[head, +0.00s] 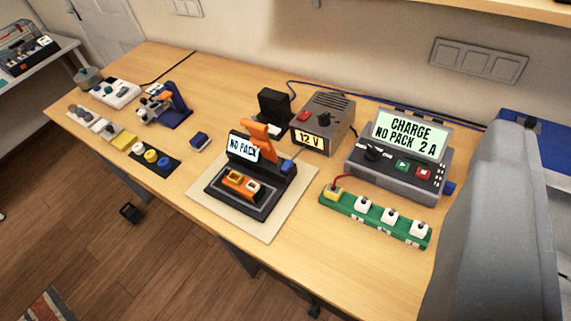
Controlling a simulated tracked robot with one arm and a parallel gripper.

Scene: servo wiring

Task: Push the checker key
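A black checker (242,203) stands on a pale mat on the bench, near the middle of the view. Its tilted display (243,149) reads "NO PACK". An orange lever (262,139) stands up behind it. An orange block with pale parts (241,184) sits in its front bay. A small blue key (287,167) is on its right side, uncovered; it looks like the checker key. A large grey part, which looks like mine, fills the right edge, apart from the checker. No gripper fingertips show.
A grey supply (324,122) reading "12 V" and a charger (401,165) reading "CHARGE NO PACK 2 A" stand behind and right. A green strip with several sockets (375,215) lies front right. Small parts and a blue stand (172,105) are at left. Bare bench lies around the mat.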

